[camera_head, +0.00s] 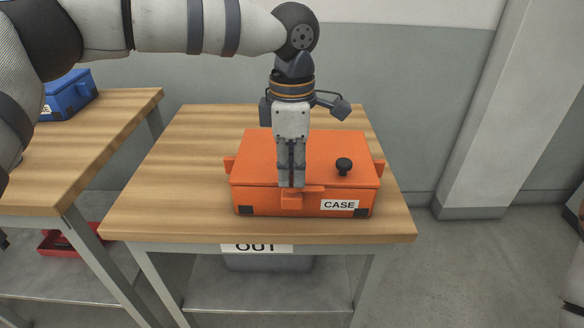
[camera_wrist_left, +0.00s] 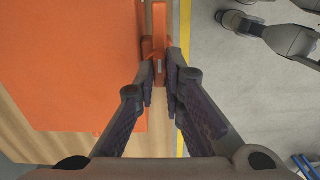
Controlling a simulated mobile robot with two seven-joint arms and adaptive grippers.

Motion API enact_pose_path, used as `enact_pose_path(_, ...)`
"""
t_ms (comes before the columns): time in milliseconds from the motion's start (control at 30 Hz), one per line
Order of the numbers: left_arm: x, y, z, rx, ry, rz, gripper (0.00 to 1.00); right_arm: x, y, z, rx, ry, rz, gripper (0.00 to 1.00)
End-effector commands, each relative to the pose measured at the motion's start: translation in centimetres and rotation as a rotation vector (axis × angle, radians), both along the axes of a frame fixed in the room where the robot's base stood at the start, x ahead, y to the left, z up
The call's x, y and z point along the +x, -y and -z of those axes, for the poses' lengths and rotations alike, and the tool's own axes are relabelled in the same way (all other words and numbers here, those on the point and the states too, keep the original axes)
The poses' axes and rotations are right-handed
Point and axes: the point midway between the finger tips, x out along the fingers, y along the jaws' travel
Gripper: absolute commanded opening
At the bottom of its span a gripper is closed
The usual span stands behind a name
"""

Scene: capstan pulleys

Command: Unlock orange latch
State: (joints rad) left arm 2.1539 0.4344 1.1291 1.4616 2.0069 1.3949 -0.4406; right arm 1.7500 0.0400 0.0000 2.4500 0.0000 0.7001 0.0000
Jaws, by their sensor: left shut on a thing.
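An orange case (camera_head: 262,152) with a CASE label and a black knob on its lid sits closed on the wooden table. Its orange latch (camera_head: 291,200) is at the middle of the front edge. My left gripper (camera_head: 291,186) reaches down from above to the front of the case and is shut on the latch. In the left wrist view the orange latch (camera_wrist_left: 160,30) runs up from between the fingertips (camera_wrist_left: 161,75), beside the orange lid. My right gripper does not show in either view.
The table top (camera_head: 160,215) is clear around the case. A second wooden table (camera_head: 70,160) at left holds a blue case (camera_head: 68,98). A grey bin marked OUT (camera_head: 265,262) is under the table, and a red tray (camera_head: 58,243) is on the left table's lower shelf.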

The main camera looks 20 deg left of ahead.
Motion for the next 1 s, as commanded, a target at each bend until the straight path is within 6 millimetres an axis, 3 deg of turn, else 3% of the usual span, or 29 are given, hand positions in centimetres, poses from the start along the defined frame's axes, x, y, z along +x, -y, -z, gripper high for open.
enact_pose_path(200, 0.0, 0.1, -0.1, -0.001, 0.001, 0.002, 0.0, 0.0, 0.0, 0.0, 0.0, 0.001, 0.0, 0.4)
enact_pose_path(300, 0.0, 0.1, -0.1, -0.001, 0.001, 0.001, 0.28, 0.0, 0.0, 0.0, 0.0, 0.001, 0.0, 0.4)
enact_pose_path(333, 0.0, 0.1, -0.1, -0.001, 0.001, 0.001, 0.3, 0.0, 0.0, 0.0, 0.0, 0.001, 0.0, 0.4)
enact_pose_path(633, 0.0, 0.0, -0.3, -0.001, 0.001, 0.0, 0.3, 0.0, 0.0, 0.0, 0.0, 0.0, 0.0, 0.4)
enact_pose_path(767, 0.1, 0.1, -2.6, -0.002, 0.005, -0.001, 0.3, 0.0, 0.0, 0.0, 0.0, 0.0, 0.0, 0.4)
enact_pose_path(1000, 0.1, 0.1, -9.0, -0.001, 0.005, -0.001, 0.3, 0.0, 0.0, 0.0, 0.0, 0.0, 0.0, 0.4)
